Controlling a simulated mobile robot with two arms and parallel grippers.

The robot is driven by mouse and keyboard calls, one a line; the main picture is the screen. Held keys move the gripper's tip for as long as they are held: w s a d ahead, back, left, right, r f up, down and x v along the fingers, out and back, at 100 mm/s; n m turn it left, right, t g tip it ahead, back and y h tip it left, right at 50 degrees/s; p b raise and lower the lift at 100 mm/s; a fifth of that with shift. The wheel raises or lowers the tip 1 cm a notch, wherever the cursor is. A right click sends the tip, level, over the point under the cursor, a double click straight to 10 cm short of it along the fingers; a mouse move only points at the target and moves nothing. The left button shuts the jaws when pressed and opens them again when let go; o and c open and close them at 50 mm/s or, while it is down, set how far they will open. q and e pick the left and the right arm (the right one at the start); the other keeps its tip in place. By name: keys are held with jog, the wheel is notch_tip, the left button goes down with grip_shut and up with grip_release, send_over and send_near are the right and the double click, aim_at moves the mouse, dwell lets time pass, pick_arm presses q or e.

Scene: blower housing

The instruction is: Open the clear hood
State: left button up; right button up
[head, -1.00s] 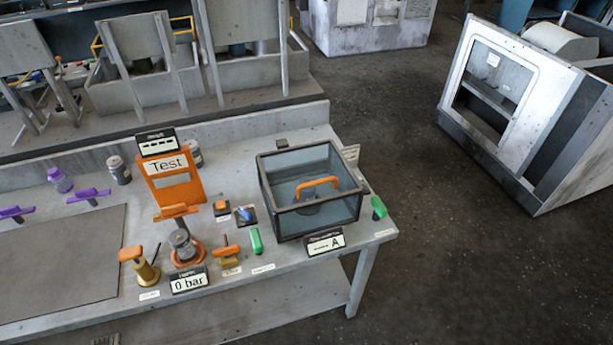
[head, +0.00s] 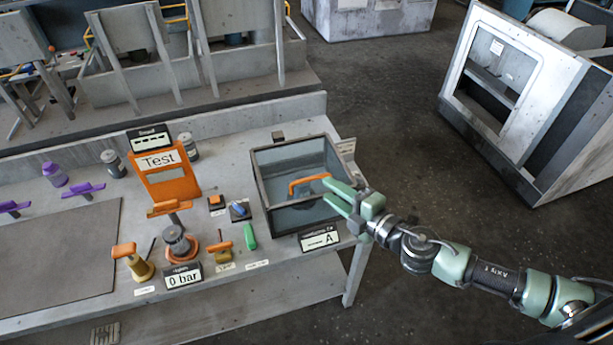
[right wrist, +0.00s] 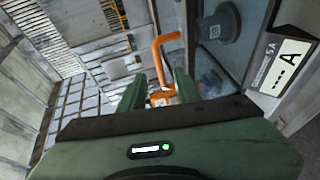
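The clear hood (head: 275,158) is a dark-framed, see-through box cover at the right end of the table, seen lying shut. Its orange bar handle (head: 308,181) is on top; the handle also shows in the right wrist view (right wrist: 158,55). My right gripper (head: 325,190) reaches in from the right over the hood, fingers at the handle's right end. In the right wrist view its two green fingers are apart, with the handle seen between them; I cannot tell whether they touch it. My left gripper is not in view.
A label panel marked A (head: 320,238) stands at the hood's front edge. A green handle (head: 249,236), a blue-handled switch (head: 239,209) and an orange Test stand (head: 170,180) are to the left. The floor right of the table is open.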

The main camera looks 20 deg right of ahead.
aim_at(311, 179)
jog(key=p+x, duration=0.2)
jog(key=x, duration=0.4)
jog(key=shift+w+a, duration=0.25)
jog(key=shift+w, duration=0.1)
jog(key=shift+w+a+f, duration=0.15)
jog(key=shift+w+a, duration=0.1)
jog(key=shift+w, duration=0.1)
jog(key=shift+c, duration=0.3)
grip_shut()
dwell(0.6)
